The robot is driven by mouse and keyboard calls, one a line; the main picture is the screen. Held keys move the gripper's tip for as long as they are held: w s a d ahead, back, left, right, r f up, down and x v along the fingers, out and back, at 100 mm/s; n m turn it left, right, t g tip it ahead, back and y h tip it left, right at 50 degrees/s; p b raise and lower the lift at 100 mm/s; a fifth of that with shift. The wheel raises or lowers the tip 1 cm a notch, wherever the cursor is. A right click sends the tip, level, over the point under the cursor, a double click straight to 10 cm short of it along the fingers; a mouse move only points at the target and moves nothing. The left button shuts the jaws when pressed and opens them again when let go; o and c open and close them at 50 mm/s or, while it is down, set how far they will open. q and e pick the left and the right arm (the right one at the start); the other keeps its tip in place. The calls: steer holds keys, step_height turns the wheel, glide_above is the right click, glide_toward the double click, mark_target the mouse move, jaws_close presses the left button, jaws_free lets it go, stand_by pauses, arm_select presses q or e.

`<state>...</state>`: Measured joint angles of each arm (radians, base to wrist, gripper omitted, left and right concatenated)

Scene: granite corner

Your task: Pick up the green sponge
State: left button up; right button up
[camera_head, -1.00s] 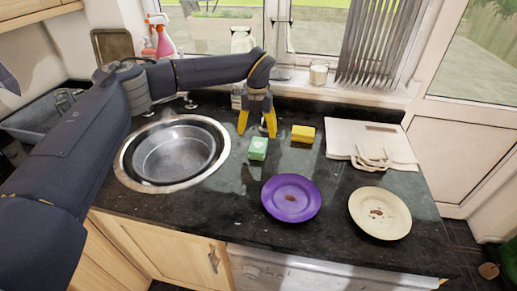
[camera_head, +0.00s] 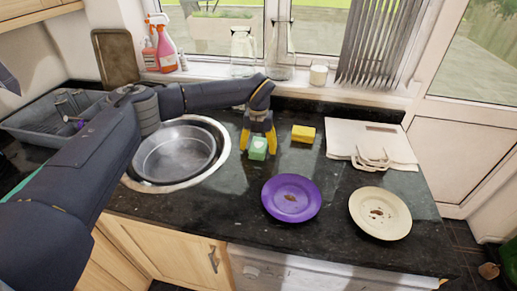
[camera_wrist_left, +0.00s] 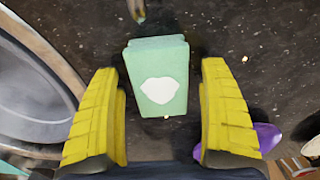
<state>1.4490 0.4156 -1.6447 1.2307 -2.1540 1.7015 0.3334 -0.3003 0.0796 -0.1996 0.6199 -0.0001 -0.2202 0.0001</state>
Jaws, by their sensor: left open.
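The green sponge (camera_head: 258,149) lies on the dark counter between the sink and the purple plate, with a pale mark on its top. In the left wrist view the sponge (camera_wrist_left: 158,78) lies ahead of the fingertips, centred between the two yellow fingers. My left gripper (camera_head: 258,147) is open and just above and around the sponge's far side. In the left wrist view the gripper's fingers (camera_wrist_left: 162,100) stand wide apart with a gap on each side of the sponge. My right gripper is not in view.
A yellow sponge (camera_head: 303,134) lies just right of the gripper. A purple plate (camera_head: 291,212) and a cream plate (camera_head: 380,232) lie nearer the front. The sink (camera_head: 128,181) is to the left. A folded cream cloth bag (camera_head: 345,136) lies at right.

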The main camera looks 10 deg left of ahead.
mark_target(259, 144)
arm_select(q)
steer(key=c, duration=1.1)
steer(key=shift+c, duration=0.2)
steer(key=shift+r, duration=0.1)
step_height(259, 144, up, 20)
stand_by(0.4)
